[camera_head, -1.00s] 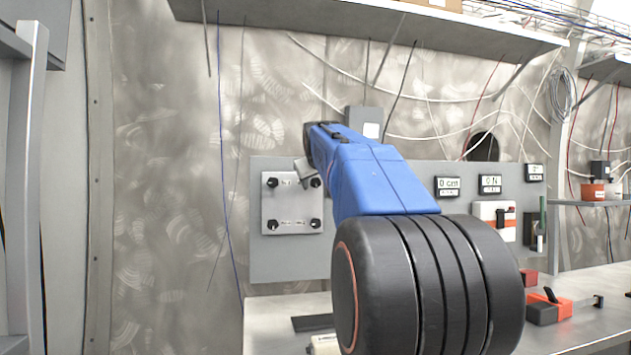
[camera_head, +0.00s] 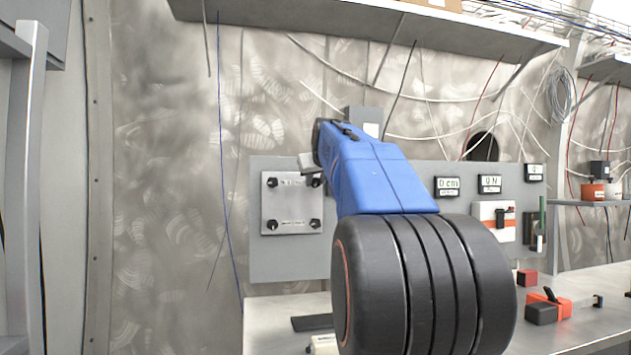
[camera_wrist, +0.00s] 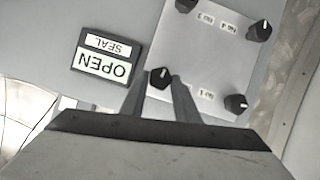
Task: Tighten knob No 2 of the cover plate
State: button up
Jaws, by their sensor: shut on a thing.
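The pale cover plate (camera_head: 292,203) is on the grey wall panel, with a black knob at each corner. In the wrist view the plate (camera_wrist: 207,58) appears turned upside down. Knob No 2 (camera_wrist: 160,77), black with a white pointer mark, is at its lower left there and at the upper right in the head view (camera_head: 316,182). My gripper (camera_wrist: 158,80) is shut on this knob, one finger on each side. In the head view my gripper (camera_head: 311,167) reaches the plate's upper right corner, and its fingertips are hard to make out.
Knob No 1 (camera_wrist: 237,103) is close beside my gripper. An OPEN SEAL sign (camera_wrist: 105,58) is on the panel nearby. A shelf (camera_head: 370,25) runs above. A bench (camera_head: 590,310) below holds a red-and-black object (camera_head: 546,309). Loose cables hang on the wall.

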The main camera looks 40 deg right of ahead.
jog(key=m+t+y, duration=0.1)
jog(key=m, duration=0.1)
jog(key=m+t+y, duration=0.1)
jog(key=m+y, duration=0.1)
jog(key=shift+s+d+m, duration=0.2)
jog(key=shift+d+m, duration=0.2)
jog(key=m, duration=0.1)
jog(key=m+t+y, duration=0.1)
jog(key=m, duration=0.1)
jog(key=shift+s+d+f+t, duration=0.1)
jog(key=shift+d+f+t, duration=0.1)
jog(key=shift+t, duration=0.1)
jog(key=shift+f+m+t+y, duration=0.15)
jog(key=shift+m+t+y, duration=0.4)
jog(key=shift+m, duration=0.65)
jog(key=o, duration=1)
jog(key=shift+o, duration=0.2)
jog(key=shift+s, duration=0.1)
jog(key=v, duration=1.7)
